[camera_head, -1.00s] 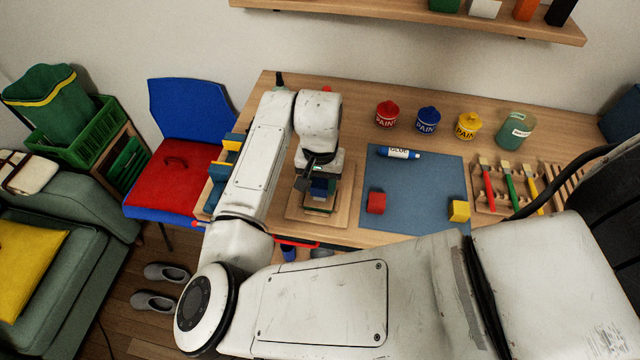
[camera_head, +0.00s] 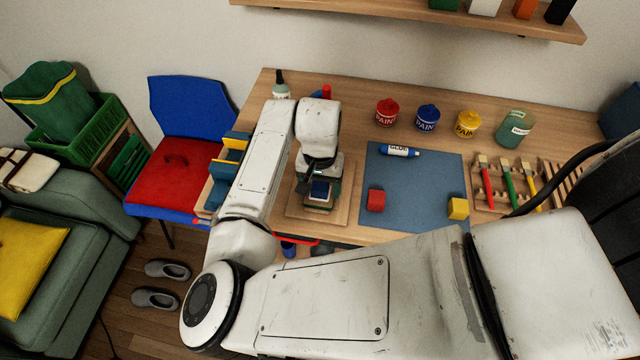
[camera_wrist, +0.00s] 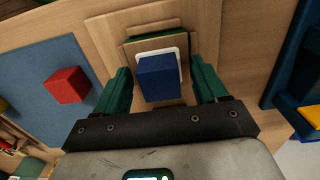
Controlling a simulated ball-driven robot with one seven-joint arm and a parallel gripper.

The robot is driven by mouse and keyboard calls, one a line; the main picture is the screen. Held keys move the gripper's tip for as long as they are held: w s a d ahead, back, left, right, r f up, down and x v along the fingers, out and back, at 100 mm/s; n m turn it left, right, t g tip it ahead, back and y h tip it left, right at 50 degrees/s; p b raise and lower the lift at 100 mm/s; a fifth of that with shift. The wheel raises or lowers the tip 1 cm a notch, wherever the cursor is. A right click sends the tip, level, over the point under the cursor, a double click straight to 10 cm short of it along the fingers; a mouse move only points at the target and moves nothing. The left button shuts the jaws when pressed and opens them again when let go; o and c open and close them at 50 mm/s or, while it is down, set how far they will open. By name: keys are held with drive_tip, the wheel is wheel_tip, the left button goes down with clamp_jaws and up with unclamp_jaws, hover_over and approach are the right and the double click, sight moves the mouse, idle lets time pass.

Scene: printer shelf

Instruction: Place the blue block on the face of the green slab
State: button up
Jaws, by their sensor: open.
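The blue block (camera_wrist: 157,80) sits upright in the middle of the wrist view, over a white-rimmed square patch. It also shows small under the wrist in the head view (camera_head: 320,188). Dark green edging that looks like the green slab (camera_wrist: 157,33) shows beyond the patch, around a tan inner face. Most of the slab is hidden by the block and my gripper, so exact contact is hard to tell. My gripper (camera_wrist: 159,64) is open, with one dark green finger on each side of the block and visible gaps between.
A wooden board (camera_head: 341,208) lies around this spot on the table. The blue mat (camera_head: 410,212) to its right holds a red cube (camera_head: 376,201), a yellow cube (camera_head: 457,208) and a glue tube (camera_head: 399,151). Paint pots (camera_head: 427,118) stand behind.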

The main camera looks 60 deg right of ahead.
sight(320, 185)
wheel_tip(320, 185, up, 12)
drive_tip(key=b, duration=0.1)
drive_tip(key=shift+r, duration=0.15)
idle(0.4)
drive_tip(key=shift+c, duration=0.5)
idle(0.5)
